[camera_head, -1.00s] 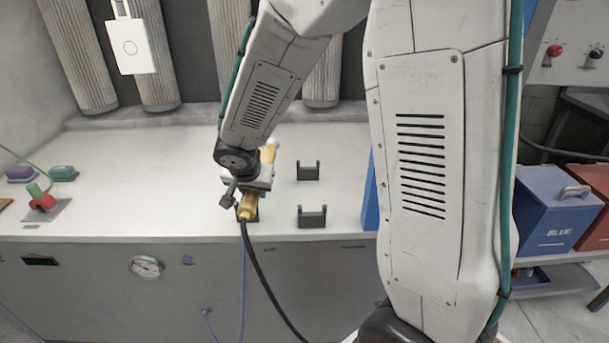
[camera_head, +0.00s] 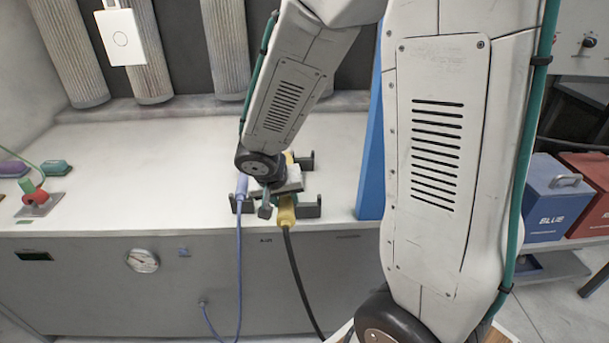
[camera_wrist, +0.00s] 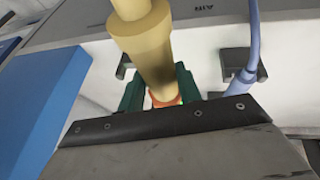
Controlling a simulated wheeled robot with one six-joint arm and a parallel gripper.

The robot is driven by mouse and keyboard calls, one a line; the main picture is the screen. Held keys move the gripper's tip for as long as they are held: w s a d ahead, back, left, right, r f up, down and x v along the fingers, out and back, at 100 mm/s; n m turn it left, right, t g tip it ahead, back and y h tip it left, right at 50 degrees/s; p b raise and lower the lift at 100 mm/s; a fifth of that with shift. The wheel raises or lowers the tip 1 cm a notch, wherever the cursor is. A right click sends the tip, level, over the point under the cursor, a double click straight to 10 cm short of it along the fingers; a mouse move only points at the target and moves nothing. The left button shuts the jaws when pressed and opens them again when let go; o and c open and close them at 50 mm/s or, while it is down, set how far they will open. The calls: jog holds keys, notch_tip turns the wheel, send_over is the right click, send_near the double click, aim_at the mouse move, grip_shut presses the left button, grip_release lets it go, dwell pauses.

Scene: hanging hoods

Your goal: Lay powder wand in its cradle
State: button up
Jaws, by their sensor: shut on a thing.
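The powder wand (camera_head: 287,212), yellow with a black hose, is in my gripper (camera_head: 284,190), above the counter. In the wrist view the yellow wand (camera_wrist: 145,50) lies between the green jaws. The cradle is a pair of dark brackets; the front bracket (camera_head: 312,207) and the rear bracket (camera_head: 305,161) show just right of the wand, partly hidden by my arm and gripper. A dark bracket end (camera_wrist: 125,66) shows beside the wand in the wrist view. I cannot tell whether the wand touches the cradle.
A blue-hosed wand (camera_head: 241,187) rests close on the left, in another bracket (camera_wrist: 237,63). A tall blue panel (camera_head: 371,150) stands to the right. A red and green fixture (camera_head: 37,198) sits far left. The counter's middle left is clear.

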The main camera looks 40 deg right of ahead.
jog(key=shift+w+d+f, duration=0.5)
jog(key=shift+w+d, duration=0.6)
jog(key=shift+d, duration=0.75)
jog(key=shift+w+d+f, duration=0.55)
jog(key=shift+w+d, duration=0.55)
jog(key=shift+d, duration=0.8)
jog(key=shift+w+d+f, duration=0.5)
jog(key=shift+w+d, duration=0.6)
jog(key=shift+d, duration=0.75)
jog(key=o, duration=1.1)
jog(key=shift+f, duration=0.1)
jog(key=s+a+r+n, duration=0.1)
jog(key=s+a+r, duration=0.3)
jog(key=s+r, duration=0.3)
jog(key=s+a+r+n, duration=0.1)
jog(key=s+a+r, duration=0.35)
jog(key=r, duration=0.55)
jog(key=s+a+r+n+y, duration=0.1)
jog(key=s+a, duration=0.1)
jog(key=s, duration=0.3)
jog(key=s+a+r+n+g+y, duration=0.1)
jog(key=s+a+r+n, duration=0.1)
jog(key=s, duration=0.3)
jog(key=s+a+r+n+y, duration=0.1)
jog(key=s+a+y, duration=0.1)
jog(key=s+a, duration=0.2)
jog(key=shift+s+r, duration=0.15)
jog(key=shift+s, duration=0.95)
